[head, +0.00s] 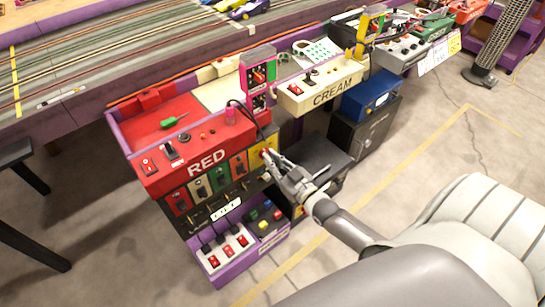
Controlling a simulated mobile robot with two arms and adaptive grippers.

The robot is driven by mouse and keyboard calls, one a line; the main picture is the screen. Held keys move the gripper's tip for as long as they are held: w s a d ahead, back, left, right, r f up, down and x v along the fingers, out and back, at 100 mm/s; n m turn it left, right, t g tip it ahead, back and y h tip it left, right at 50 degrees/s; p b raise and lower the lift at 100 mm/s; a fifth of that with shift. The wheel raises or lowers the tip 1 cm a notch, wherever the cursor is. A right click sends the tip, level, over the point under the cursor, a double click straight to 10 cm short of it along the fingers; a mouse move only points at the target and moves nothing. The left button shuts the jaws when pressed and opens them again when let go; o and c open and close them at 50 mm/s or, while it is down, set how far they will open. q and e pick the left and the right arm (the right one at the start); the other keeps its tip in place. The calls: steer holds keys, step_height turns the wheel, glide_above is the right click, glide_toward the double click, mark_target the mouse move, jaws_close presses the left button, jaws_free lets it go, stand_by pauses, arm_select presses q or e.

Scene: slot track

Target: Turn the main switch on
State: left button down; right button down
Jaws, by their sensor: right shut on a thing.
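The red control station (200,142) stands at the left of centre, labelled RED, with a row of coloured switch panels on its front. At the right end of that row is a yellow panel (258,144) with a small red part that looks like the main switch (264,153). My right gripper (268,156) is at this panel, its fingers shut on the red part. The fingers hide much of it, and its on or off position cannot be read. My left gripper is out of view.
A cream station (325,95) labelled CREAM stands to the right. Below the red station is a purple-edged power strip (226,252) with red switches. A blue box (369,93) sits on a dark cabinet. Open floor lies between.

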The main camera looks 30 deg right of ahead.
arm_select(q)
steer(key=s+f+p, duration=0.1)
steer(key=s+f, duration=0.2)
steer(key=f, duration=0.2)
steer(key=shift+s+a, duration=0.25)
arm_select(e)
steer(key=shift+d+f+m, duration=0.1)
steer(key=shift+m, duration=2.45)
steer(key=shift+d+m, duration=0.1)
steer(key=shift+m, duration=2.45)
steer(key=c, duration=1.6)
jaws_free()
steer(key=shift+o, duration=0.2)
steer(key=s+d, duration=0.1)
steer(key=s, duration=1.1)
